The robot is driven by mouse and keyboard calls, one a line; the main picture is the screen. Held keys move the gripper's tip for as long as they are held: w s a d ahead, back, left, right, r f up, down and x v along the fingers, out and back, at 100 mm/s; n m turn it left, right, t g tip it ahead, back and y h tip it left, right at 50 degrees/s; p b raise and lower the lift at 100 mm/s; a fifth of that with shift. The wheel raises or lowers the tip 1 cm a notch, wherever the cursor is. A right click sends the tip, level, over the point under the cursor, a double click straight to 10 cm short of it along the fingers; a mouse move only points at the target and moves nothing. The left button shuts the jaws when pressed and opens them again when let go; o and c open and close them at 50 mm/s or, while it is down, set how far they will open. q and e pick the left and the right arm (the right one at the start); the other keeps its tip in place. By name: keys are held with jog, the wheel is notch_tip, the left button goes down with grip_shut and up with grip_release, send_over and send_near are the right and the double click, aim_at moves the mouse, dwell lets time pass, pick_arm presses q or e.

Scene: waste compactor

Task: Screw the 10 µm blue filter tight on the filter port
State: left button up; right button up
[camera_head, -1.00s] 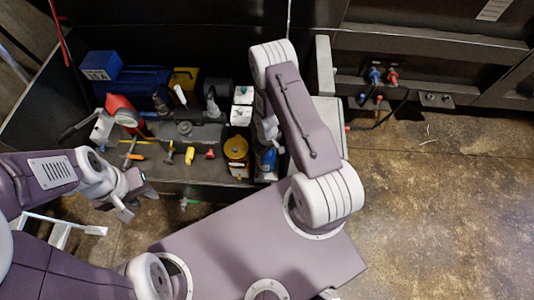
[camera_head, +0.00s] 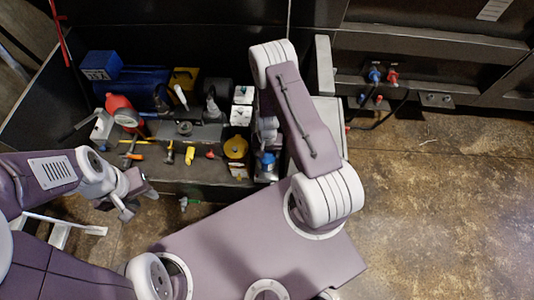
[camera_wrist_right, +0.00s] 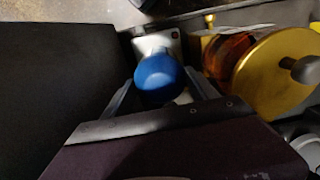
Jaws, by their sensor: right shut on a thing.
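The blue filter (camera_wrist_right: 158,78) sits between the two fingers of my right gripper (camera_wrist_right: 158,92) in the right wrist view, and the fingers are shut on it. It also shows in the head view (camera_head: 268,160), partly hidden by my right arm. A white part (camera_wrist_right: 156,44) lies just behind the filter; I cannot tell whether the filter is seated on the port. My left gripper (camera_head: 131,203) is empty, left of the tool shelf, with its fingers apart.
A yellow-lidded amber jar (camera_head: 236,149) stands close to the filter and also shows in the right wrist view (camera_wrist_right: 285,75). A shelf with several tools, a red container (camera_head: 118,103) and a blue box (camera_head: 100,65) lies to the left. Blue and red connectors (camera_head: 384,76) are on the wall unit at right.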

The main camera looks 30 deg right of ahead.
jog(key=m, duration=1)
jog(key=o, duration=1.6)
jog(key=shift+c, duration=0.3)
